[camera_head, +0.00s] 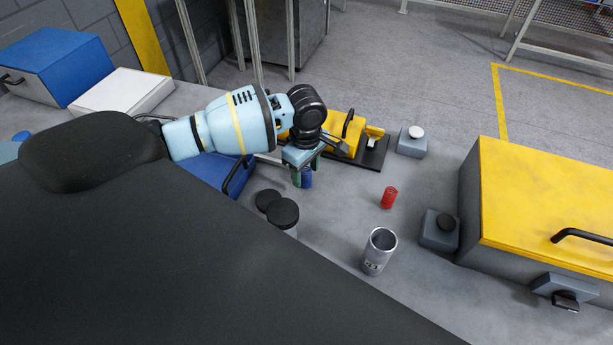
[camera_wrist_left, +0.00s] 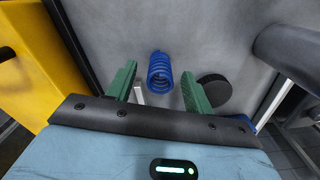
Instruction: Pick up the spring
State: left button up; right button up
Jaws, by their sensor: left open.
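A blue coil spring (camera_wrist_left: 160,72) stands on the grey table in the left wrist view. It also shows in the head view (camera_head: 307,180), partly hidden by my left gripper. My left gripper (camera_head: 300,175) is open above the table, its green fingers on either side of the spring in the wrist view (camera_wrist_left: 159,82). I see a gap between each finger and the spring. A second, red spring (camera_head: 389,197) stands on the table farther right. My right gripper is not in view.
An open metal cylinder (camera_head: 377,252) stands near the red spring. A yellow fixture (camera_head: 345,135) is just behind my gripper. A big yellow-topped box (camera_head: 545,190) blocks the right. Table around the red spring is clear.

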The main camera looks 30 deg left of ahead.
aim_at(306, 168)
pick_arm(q)
jog(key=shift+c, duration=0.4)
jog(key=c, duration=1)
jog(key=shift+r, duration=0.1)
notch_tip(306, 168, up, 9)
jog(key=shift+w+p, duration=0.1)
jog(key=shift+p, duration=0.55)
jog(key=shift+r, duration=0.45)
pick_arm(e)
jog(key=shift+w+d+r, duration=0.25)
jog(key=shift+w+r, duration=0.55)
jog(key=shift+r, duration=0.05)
